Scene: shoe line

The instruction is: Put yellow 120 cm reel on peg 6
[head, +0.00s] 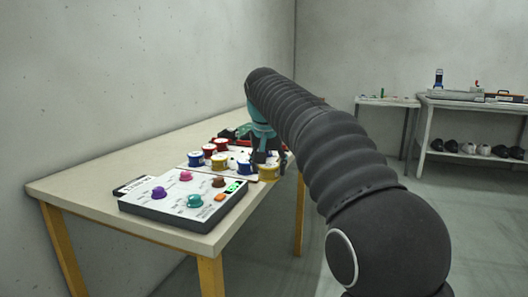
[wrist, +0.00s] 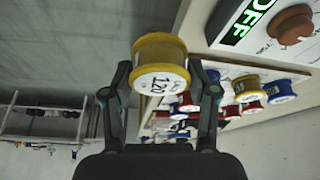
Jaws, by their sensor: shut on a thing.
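The yellow reel (wrist: 160,62) with "120" written on its white end face is between the two fingers of my gripper (wrist: 160,78), which is shut on it. In the head view the yellow reel (head: 268,172) hangs under my gripper (head: 267,156) at the right edge of the table, beside the reel board (head: 200,166). Other reels stand on the board, among them a blue one (head: 195,158), a red one (head: 209,150) and another yellow one (head: 244,167). Peg numbers cannot be read, and my arm hides part of the board's far side.
A control box (head: 165,205) with coloured knobs and a green display sits on the near part of the table (head: 85,185). In the wrist view its display (wrist: 255,18) reads OFF. A bench (head: 470,103) with shoes on its lower shelf stands at the back right.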

